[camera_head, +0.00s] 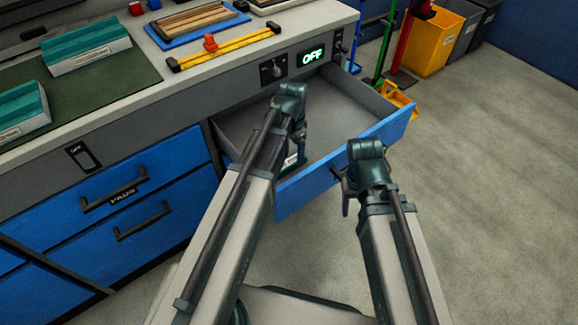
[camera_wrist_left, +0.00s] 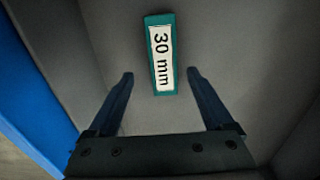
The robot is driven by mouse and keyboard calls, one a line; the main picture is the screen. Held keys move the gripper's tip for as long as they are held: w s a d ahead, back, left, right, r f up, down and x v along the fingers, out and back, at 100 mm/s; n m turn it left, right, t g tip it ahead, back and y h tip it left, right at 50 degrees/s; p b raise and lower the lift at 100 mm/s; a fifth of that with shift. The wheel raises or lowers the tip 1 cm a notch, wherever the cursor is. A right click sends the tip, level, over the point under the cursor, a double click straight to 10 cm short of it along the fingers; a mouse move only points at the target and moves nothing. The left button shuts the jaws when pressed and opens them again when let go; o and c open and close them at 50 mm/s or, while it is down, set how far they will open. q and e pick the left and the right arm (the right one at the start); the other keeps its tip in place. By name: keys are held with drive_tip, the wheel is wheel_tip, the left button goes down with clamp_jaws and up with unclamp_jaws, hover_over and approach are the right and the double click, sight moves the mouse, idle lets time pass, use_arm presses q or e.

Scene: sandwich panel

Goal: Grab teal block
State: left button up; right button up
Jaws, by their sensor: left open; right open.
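A teal block (camera_wrist_left: 152,20) with a white "30 mm" label lies on the grey drawer floor in the left wrist view. My left gripper (camera_wrist_left: 160,74) is open, its fingers spread to either side of the block's near end in that view. I cannot tell its height above the block. In the head view my left arm reaches into the open drawer (camera_head: 243,128) and hides much of the space under its wrist. My right gripper (camera_head: 347,195) is open near the drawer's blue front, outside it, with its fingers mostly hidden.
Larger teal pieces (camera_head: 85,45) sit on a green mat (camera_head: 110,88) on the bench. A yellow level-like tool (camera_head: 235,45) lies near the bench edge. The drawer front (camera_head: 390,128) stands out into the aisle. Bins (camera_head: 434,42) stand behind; the right floor is clear.

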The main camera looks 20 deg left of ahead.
sight(289, 162)
use_arm(q)
drive_tip(key=f+b, duration=0.1)
drive_tip(key=f, duration=0.1)
drive_tip(key=a+f+b, duration=0.1)
drive_tip(key=b, duration=0.1)
drive_tip(key=shift+s+f, duration=0.2)
drive_tip(key=shift+f, duration=0.2)
drive_tip(key=shift+f+b, duration=0.5)
drive_tip(key=shift+b, duration=0.1)
drive_tip(key=shift+r, duration=0.1)
drive_tip(key=shift+c, duration=0.2)
clamp_jaws()
